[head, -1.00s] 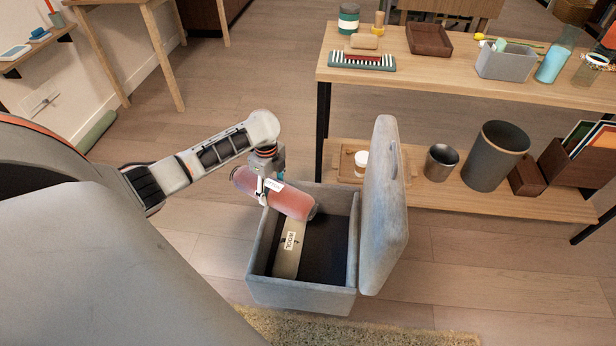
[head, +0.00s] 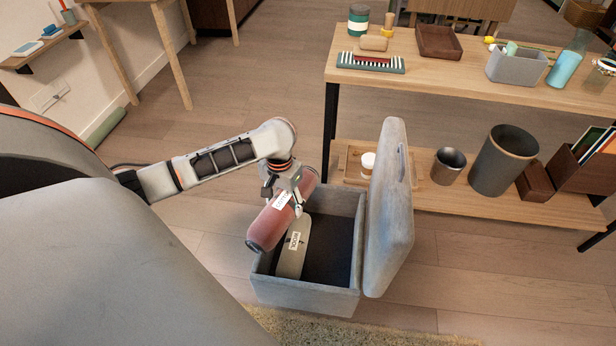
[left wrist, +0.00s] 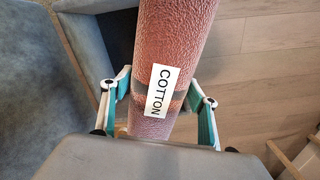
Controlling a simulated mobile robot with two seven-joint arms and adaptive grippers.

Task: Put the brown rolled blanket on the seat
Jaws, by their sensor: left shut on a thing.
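My left gripper (head: 285,192) is shut around the middle of a reddish-pink rolled blanket (head: 262,227). The roll is labelled COTTON and slants from upper right to lower left, over the left side of an open grey storage box (head: 310,295). In the left wrist view the same roll (left wrist: 175,40) runs between the two fingers. A beige roll (head: 291,262), its label seeming to read WOOL, lies inside the box, partly covered by the held roll. The box's padded lid (head: 388,220) stands upright at its right. No plainly brown roll shows. My right gripper is out of view.
A wooden shelf unit (head: 450,75) stands behind the box, with a dark bin (head: 500,165), a metal cup (head: 447,165) and a tray on its lower board. A green roll (head: 105,128) lies by the left wall. A shaggy rug (head: 300,328) lies in front.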

